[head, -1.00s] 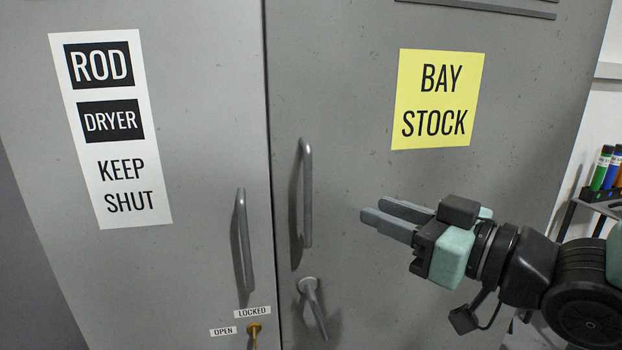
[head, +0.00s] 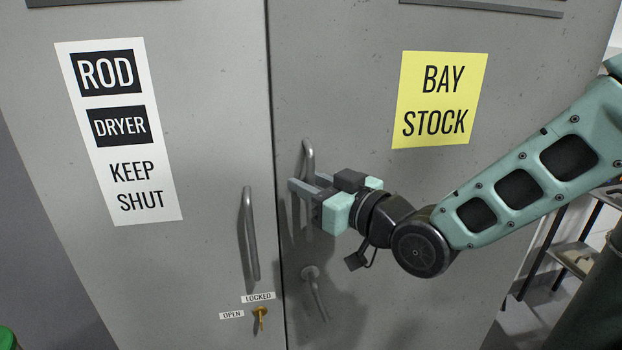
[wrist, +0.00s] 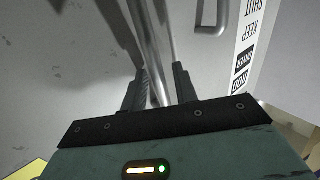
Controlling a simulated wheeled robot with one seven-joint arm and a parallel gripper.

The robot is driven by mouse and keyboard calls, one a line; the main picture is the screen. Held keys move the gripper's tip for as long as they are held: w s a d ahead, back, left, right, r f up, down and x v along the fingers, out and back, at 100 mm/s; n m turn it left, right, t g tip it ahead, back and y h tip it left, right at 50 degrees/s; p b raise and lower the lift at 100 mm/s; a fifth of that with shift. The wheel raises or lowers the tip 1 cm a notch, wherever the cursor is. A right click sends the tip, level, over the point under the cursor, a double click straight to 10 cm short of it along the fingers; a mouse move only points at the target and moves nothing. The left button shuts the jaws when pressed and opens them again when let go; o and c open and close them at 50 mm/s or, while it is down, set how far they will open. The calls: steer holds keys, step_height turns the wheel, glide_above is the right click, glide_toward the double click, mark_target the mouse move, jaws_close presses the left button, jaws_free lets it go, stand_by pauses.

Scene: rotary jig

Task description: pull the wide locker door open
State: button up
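The wide locker door (head: 380,200) is the grey right-hand door with a yellow BAY STOCK sign (head: 439,100). It looks shut, flush with the left door. Its upright bar handle (head: 308,152) is partly hidden behind my gripper (head: 308,184). My gripper's fingers are apart, level with the handle's lower half. In the wrist view the handle bar (wrist: 150,60) runs between the two fingers of my gripper (wrist: 158,88); I cannot tell whether either finger touches it. A grey lever (head: 314,290) on the same door slants downward below the handle.
A shelf rack (head: 575,255) stands at the right. A green-topped object shows at the lower left.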

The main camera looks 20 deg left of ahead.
jaws_close()
